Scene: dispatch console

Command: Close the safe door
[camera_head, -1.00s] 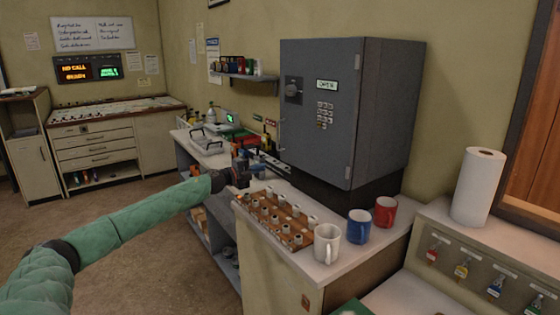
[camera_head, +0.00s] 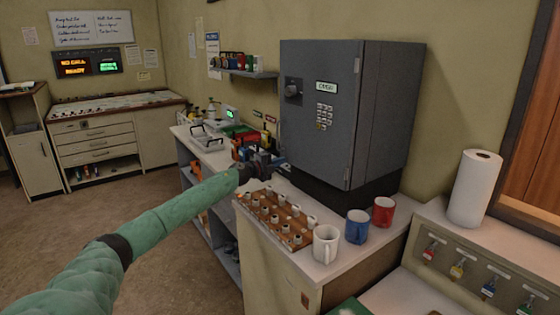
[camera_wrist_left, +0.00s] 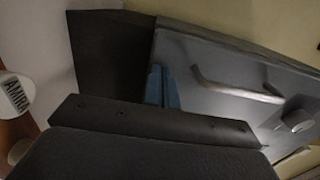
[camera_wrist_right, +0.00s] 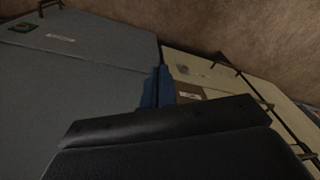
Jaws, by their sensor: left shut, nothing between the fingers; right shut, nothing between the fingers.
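The grey safe (camera_head: 395,110) stands on a dark base on the counter. Its door (camera_head: 305,135), with a dial, a keypad and a label, looks flush with the body in the head view; I cannot tell whether a small gap remains. My left gripper (camera_head: 284,165) is shut and empty by the door's lower left corner. In the left wrist view, its blue fingertips (camera_wrist_left: 163,88) are close to the grey door (camera_wrist_left: 205,70), beside its bar handle (camera_wrist_left: 235,90); contact is unclear. My right gripper (camera_wrist_right: 158,88) is shut and empty, away from the safe and outside the head view.
A wooden rack of small labelled pieces (camera_head: 275,220) lies below the left gripper. White (camera_head: 326,245), blue (camera_head: 357,227) and red (camera_head: 384,211) mugs stand at the counter's right. A paper towel roll (camera_head: 474,190) stands farther right. The floor at left is clear.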

